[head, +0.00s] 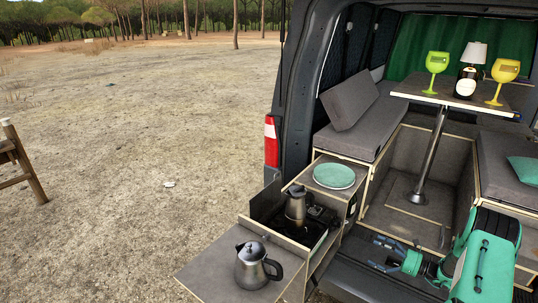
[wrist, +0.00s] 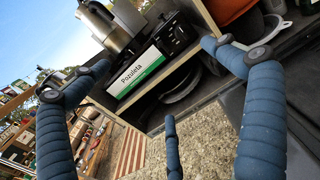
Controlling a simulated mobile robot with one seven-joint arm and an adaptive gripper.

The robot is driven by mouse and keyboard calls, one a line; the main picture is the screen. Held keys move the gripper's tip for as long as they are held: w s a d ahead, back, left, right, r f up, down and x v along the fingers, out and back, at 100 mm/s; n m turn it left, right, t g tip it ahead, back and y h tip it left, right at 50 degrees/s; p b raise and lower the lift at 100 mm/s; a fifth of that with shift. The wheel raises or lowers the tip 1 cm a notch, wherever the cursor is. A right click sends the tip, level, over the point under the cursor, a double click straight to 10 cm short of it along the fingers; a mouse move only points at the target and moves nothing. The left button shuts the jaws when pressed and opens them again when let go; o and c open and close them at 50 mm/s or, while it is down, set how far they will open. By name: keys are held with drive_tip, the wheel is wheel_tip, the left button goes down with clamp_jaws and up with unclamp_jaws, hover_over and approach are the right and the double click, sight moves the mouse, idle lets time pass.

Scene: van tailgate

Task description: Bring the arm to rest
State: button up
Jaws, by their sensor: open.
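My gripper (head: 379,255) is low at the right in the head view, in front of the van's open rear, with its blue fingers spread and pointing left. In the wrist view its blue, ribbed fingers (wrist: 155,57) stand wide apart. Nothing is between them. The green and dark links of my arm fold down at the lower right of the head view.
A pull-out kitchen holds a moka pot (head: 296,207) on a stove (head: 318,222), a steel jug (head: 254,266) on the front shelf (head: 205,272) and green plates (head: 334,176). Two goblets, a bottle and a lamp stand on the table (head: 425,91). Open ground lies left.

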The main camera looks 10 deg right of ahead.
drive_tip(key=s+a+r+n+g+h+b, duration=0.15)
drive_tip(key=a+r+n+g, duration=0.4)
drive_tip(key=a, duration=0.55)
drive_tip(key=s+a+r+n+g+h+b, duration=0.15)
drive_tip(key=a+r+n+g, duration=0.4)
drive_tip(key=a, duration=0.55)
drive_tip(key=s+a+r+n+t+h+b, duration=0.2)
drive_tip(key=s+a+r+n+h, duration=0.3)
drive_tip(key=a+r+n, duration=0.25)
drive_tip(key=s+a+r+n+t+h+b, duration=0.2)
drive_tip(key=s+a+r+n+h, duration=0.35)
drive_tip(key=r+n, duration=0.3)
drive_tip(key=s+a+r+p, duration=0.3)
drive_tip(key=s+r, duration=0.7)
drive_tip(key=r, duration=0.1)
drive_tip(key=s+a+r+p, duration=0.1)
drive_tip(key=s+r+p, duration=0.1)
drive_tip(key=s, duration=0.7)
drive_tip(key=s+a+r+p, duration=0.1)
drive_tip(key=s+r+p, duration=0.1)
drive_tip(key=s, duration=0.7)
drive_tip(key=shift+s+r+y, duration=0.2)
drive_tip(key=shift+r+y, duration=0.15)
drive_tip(key=shift+r, duration=0.25)
